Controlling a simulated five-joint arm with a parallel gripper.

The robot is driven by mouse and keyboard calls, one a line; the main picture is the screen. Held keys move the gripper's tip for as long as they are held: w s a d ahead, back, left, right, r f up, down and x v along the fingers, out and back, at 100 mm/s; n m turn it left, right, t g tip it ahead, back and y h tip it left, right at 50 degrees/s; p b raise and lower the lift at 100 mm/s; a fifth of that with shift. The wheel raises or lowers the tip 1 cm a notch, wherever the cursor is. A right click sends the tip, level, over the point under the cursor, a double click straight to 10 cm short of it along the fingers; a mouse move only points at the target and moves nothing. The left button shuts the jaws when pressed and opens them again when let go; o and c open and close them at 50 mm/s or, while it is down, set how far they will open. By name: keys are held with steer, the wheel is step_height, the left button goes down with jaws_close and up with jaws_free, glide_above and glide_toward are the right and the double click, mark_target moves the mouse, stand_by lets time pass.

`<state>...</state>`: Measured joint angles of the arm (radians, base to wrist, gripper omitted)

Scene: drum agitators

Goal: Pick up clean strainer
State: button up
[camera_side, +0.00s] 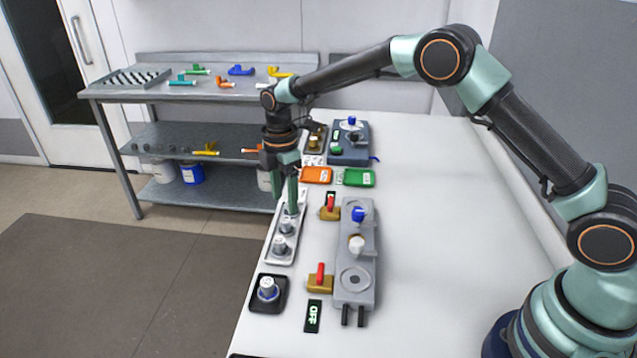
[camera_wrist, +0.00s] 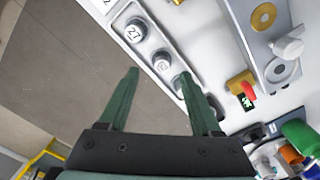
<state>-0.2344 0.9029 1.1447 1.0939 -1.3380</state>
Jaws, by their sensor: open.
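Several grey, round-topped pieces that look like strainers stand in a row in a long white tray (camera_side: 272,255). In the side view the near one (camera_side: 280,246) and the middle one (camera_side: 286,227) show clearly; the far one is partly hidden by my gripper (camera_side: 285,203). In the wrist view one strainer has a "27" label (camera_wrist: 134,32), and another strainer (camera_wrist: 161,62) shows between my fingertips. A third (camera_wrist: 179,83) is partly behind the right finger. My gripper (camera_wrist: 158,74) is open, pointing down over the tray, holding nothing. Which strainer is clean, I cannot tell.
A black holder (camera_side: 256,302) with a white-topped piece sits at the near end. A grey fixture (camera_side: 354,290) with red-handled valves stands to the right. Orange (camera_side: 317,175) and green (camera_side: 359,178) trays lie behind. The table's right side is clear.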

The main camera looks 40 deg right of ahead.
mark_target(286, 220)
steer(key=shift+s+a+f, duration=0.1)
steer(key=shift+f, duration=1.35)
steer(key=shift+s+a+f, duration=0.1)
steer(key=shift+f, duration=1.35)
jaws_close()
